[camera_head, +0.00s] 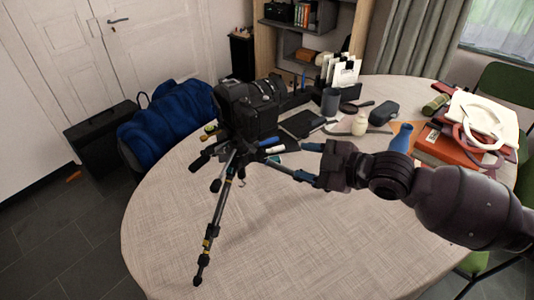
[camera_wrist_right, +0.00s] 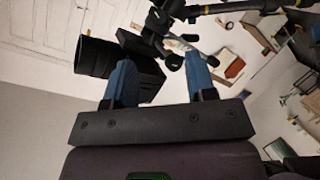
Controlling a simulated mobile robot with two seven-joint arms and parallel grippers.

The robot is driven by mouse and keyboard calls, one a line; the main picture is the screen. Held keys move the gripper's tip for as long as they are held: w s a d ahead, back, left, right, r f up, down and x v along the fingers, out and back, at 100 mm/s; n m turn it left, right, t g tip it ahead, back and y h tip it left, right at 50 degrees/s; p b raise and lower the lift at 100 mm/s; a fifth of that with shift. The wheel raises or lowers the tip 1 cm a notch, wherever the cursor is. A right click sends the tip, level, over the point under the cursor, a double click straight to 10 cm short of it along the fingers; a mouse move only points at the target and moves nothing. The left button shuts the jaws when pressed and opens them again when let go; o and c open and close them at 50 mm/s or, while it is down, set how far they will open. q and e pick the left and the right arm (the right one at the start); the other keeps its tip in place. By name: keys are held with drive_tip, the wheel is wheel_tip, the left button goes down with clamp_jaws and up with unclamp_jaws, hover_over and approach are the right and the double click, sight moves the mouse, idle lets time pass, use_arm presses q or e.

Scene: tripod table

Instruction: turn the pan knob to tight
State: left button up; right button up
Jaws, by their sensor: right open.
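A black camera (camera_head: 250,108) sits on a tripod (camera_head: 222,205) whose legs are spread on the round table. The tripod head shows several small dark knobs and levers; I cannot tell for certain which is the pan knob. My right gripper (camera_head: 300,161) is open, with blue fingers, to the right of the tripod head in the head view. In the right wrist view the open fingers (camera_wrist_right: 160,72) point at the tripod head (camera_wrist_right: 165,25), and a dark round knob (camera_wrist_right: 173,62) shows between the fingertips. No contact is visible. My left gripper is not in view.
The light round table (camera_head: 265,235) is bare at the front.

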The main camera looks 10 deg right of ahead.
drive_tip(key=b+x, duration=0.1)
drive_tip(key=x, duration=0.9)
drive_tip(key=shift+w+a, duration=0.25)
drive_tip(key=shift+a, duration=0.05)
drive_tip(key=shift+f, duration=0.15)
drive_tip(key=c, duration=0.9)
drive_tip(key=shift+m+g, duration=0.9)
drive_tip(key=shift+m, duration=0.5)
drive_tip(key=shift+c, duration=0.2)
drive_tip(key=o, duration=0.9)
drive_tip(key=shift+o, duration=0.2)
drive_tip(key=v, duration=1.1)
drive_tip(key=shift+w, duration=0.2)
drive_tip(key=shift+d+f, duration=0.1)
